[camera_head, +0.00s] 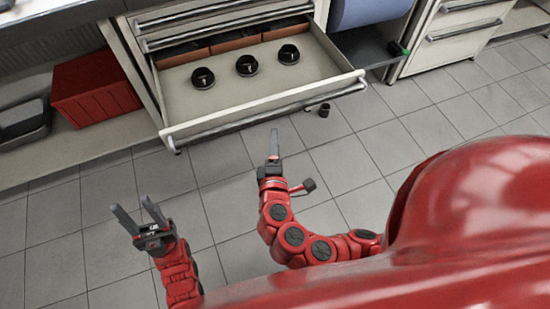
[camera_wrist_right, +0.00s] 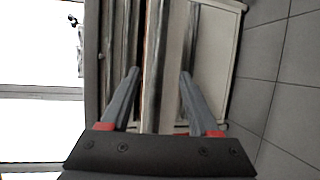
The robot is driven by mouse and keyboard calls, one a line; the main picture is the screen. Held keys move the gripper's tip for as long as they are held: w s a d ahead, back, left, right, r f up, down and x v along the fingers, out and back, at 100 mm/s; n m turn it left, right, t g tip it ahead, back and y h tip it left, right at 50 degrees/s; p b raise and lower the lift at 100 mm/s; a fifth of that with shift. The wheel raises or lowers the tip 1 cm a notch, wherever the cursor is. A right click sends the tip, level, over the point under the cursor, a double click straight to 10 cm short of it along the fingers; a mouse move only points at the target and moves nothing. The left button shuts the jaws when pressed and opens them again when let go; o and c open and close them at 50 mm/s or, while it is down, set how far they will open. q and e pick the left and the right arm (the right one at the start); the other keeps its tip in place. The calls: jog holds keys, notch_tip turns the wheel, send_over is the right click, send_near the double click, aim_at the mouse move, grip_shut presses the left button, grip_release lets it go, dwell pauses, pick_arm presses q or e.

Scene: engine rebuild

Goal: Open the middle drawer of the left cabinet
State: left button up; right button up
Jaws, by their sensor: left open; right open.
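The cabinet (camera_head: 140,62) at the upper left of the head view has a light drawer (camera_head: 225,97) pulled well out. Two drawer fronts with bar handles (camera_head: 215,26) above it are closed. A long bar handle (camera_head: 265,116) runs along the open drawer's front. My right gripper (camera_head: 274,140) is open, apart from that front in the head view. The right wrist view shows its spread fingers (camera_wrist_right: 161,75) with the sideways-looking drawer fronts and bars (camera_wrist_right: 158,40) beyond. My left gripper (camera_head: 131,204) is open and empty over the floor. Lower drawers are hidden.
Three black round parts (camera_head: 247,66) lie in the open drawer, with brown boxes (camera_head: 235,41) at its back. A red box (camera_head: 95,88) and a dark tray (camera_head: 25,121) sit on a shelf at left. Another cabinet (camera_head: 455,50) stands at right.

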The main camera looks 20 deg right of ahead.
jog(key=p+v, duration=0.2)
jog(key=v, duration=0.4)
dwell(0.6)
